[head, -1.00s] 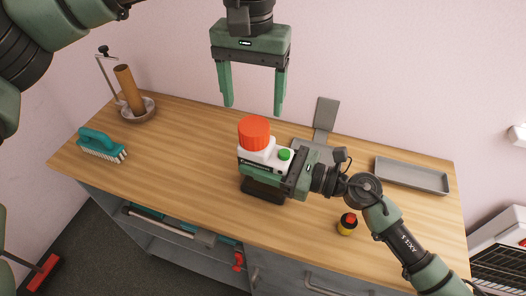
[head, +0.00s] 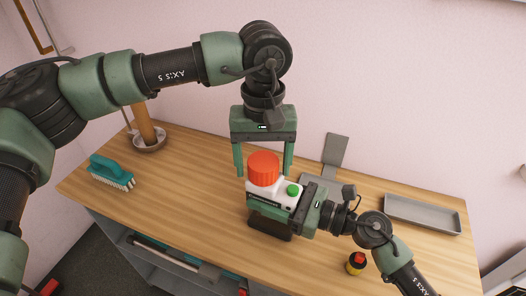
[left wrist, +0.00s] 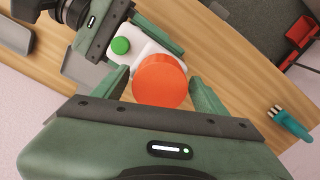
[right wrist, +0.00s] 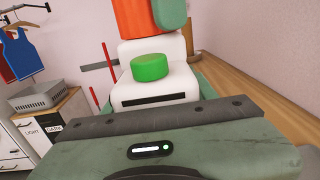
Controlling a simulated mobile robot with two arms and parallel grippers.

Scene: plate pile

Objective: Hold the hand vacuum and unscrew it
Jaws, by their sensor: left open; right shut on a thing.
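The hand vacuum (head: 257,191) has a white body, a green button (head: 293,190), a large orange-red round cap (head: 263,168) and a dark lower part (head: 270,226). It is upright over the wooden table. My right gripper (head: 274,201) is shut on its white body from the right. My left gripper (head: 264,174) points down from above, open, with one finger on each side of the cap. In the left wrist view the cap (left wrist: 160,80) sits between the open fingers, with gaps visible. The right wrist view shows the white body (right wrist: 155,88) and green button up close.
A teal brush (head: 111,168) and a bowl (head: 149,146) with a brown roll are at the left. A grey stand (head: 336,150) is behind the vacuum. The left-front tabletop is clear.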

